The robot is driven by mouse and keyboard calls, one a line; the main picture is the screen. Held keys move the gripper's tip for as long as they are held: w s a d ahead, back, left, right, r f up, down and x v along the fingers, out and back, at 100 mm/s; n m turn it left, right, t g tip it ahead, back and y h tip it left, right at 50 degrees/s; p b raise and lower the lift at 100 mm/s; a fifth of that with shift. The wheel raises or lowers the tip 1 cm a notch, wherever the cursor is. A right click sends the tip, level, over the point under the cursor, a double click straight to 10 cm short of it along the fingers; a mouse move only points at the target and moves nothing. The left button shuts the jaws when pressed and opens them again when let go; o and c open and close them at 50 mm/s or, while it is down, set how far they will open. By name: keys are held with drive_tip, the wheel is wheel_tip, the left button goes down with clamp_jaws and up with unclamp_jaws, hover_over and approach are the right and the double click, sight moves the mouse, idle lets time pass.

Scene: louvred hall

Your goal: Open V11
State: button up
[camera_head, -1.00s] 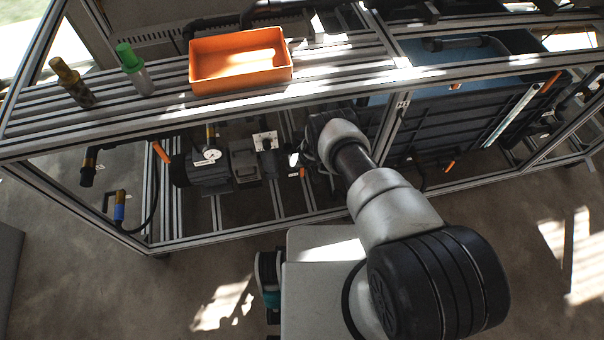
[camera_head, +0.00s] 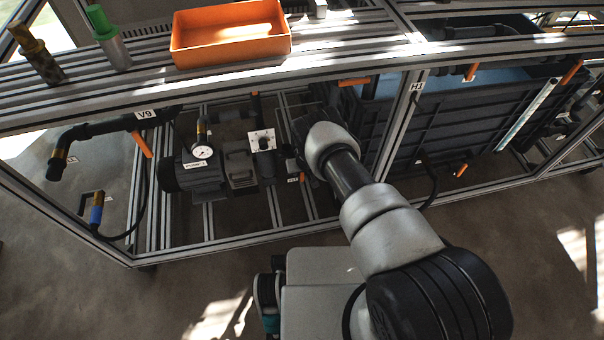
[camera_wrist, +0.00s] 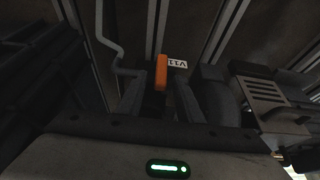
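The V11 label (camera_wrist: 177,63) is white and shows upside down in the wrist view. The orange valve handle (camera_wrist: 161,72) stands just left of it, pointing down the picture. My gripper (camera_wrist: 160,100) shows as two dark fingers set apart, one on each side of the handle's line. I see no contact with the handle, though the dark picture makes the gap hard to judge. In the head view my arm hides the gripper. A small orange piece (camera_head: 302,177) and a white tag beside my wrist there may be this valve; the tag is unreadable.
The rack's metal frame (camera_head: 230,243) surrounds the pump (camera_head: 200,172), gauge (camera_head: 203,151) and pipes. A dark tank (camera_head: 455,125) stands right of my wrist. An orange tray (camera_head: 230,35) and two bottle-like objects are on top. Another valve is labelled V9 (camera_head: 145,114).

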clamp_jaws()
drive_tip(key=shift+w+d+f+m+g+y, duration=0.15)
drive_tip(key=shift+d+y, duration=0.35)
drive_tip(key=shift+y, duration=0.35)
drive_tip(key=shift+s+d+f+m+g+y, duration=0.15)
drive_tip(key=shift+d+y, duration=0.3)
drive_tip(key=shift+y, duration=0.45)
drive_tip(key=shift+w+d+f+m+g+y, duration=0.2)
drive_tip(key=shift+d+y, duration=0.3)
drive_tip(key=shift+y, duration=0.35)
unclamp_jaws()
